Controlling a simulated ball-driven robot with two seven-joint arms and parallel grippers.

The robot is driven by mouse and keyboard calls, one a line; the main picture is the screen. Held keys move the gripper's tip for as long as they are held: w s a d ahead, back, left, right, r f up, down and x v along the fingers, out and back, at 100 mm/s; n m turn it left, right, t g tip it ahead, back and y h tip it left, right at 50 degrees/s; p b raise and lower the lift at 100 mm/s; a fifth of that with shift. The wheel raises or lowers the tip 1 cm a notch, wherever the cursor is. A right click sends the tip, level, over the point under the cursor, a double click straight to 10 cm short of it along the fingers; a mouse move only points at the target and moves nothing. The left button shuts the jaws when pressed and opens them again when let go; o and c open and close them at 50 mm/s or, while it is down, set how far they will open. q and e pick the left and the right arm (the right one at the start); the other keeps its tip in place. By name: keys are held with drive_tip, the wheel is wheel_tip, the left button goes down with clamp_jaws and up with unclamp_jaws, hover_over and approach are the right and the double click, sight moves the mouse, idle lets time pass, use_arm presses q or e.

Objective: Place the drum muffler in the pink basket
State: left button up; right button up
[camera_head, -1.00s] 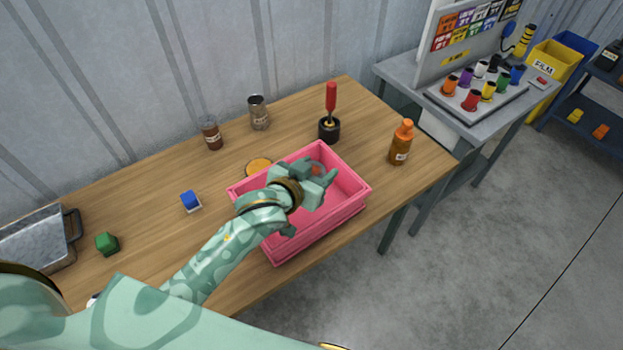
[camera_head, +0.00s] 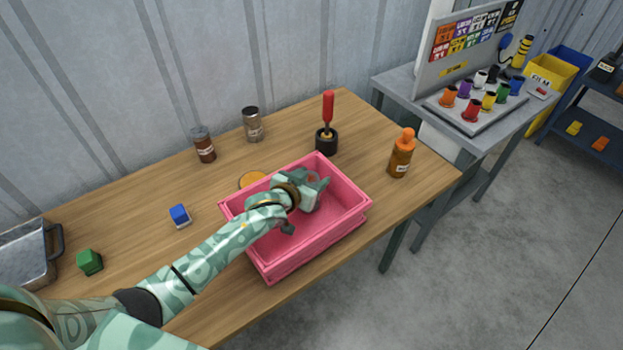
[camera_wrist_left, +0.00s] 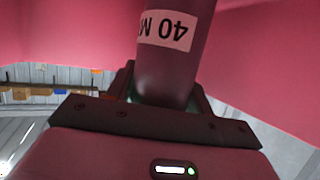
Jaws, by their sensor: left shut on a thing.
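The pink basket (camera_head: 345,213) stands on the wooden table, open at the top. My left gripper (camera_head: 314,190) reaches down inside it, below the rim level in the head view. In the left wrist view my left gripper (camera_wrist_left: 165,108) is shut on a dark grey cylinder, the drum muffler (camera_wrist_left: 177,70), with a white label reading "40 M". Pink basket walls (camera_wrist_left: 262,60) surround it there. In the head view the muffler is mostly hidden by the hand, so I cannot tell whether it touches the basket floor. My right gripper is not in view.
Behind the basket are an orange disc (camera_head: 252,179), a brown jar (camera_head: 204,146), a metallic jar (camera_head: 252,126) and a red-handled tool in a black holder (camera_head: 327,138). An orange bottle (camera_head: 401,157) stands right. Blue (camera_head: 180,214) and green (camera_head: 89,262) blocks and a metal tray (camera_head: 25,258) are left.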

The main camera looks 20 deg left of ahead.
use_arm(q)
drive_tip(key=shift+f, duration=0.1)
drive_tip(key=o, duration=0.8)
drive_tip(key=shift+c, duration=0.2)
drive_tip(key=shift+s+r, duration=0.2)
drive_tip(key=shift+r, duration=0.05)
drive_tip(key=p+v, duration=0.2)
drive_tip(key=v, duration=0.5)
drive_tip(key=shift+a, duration=0.1)
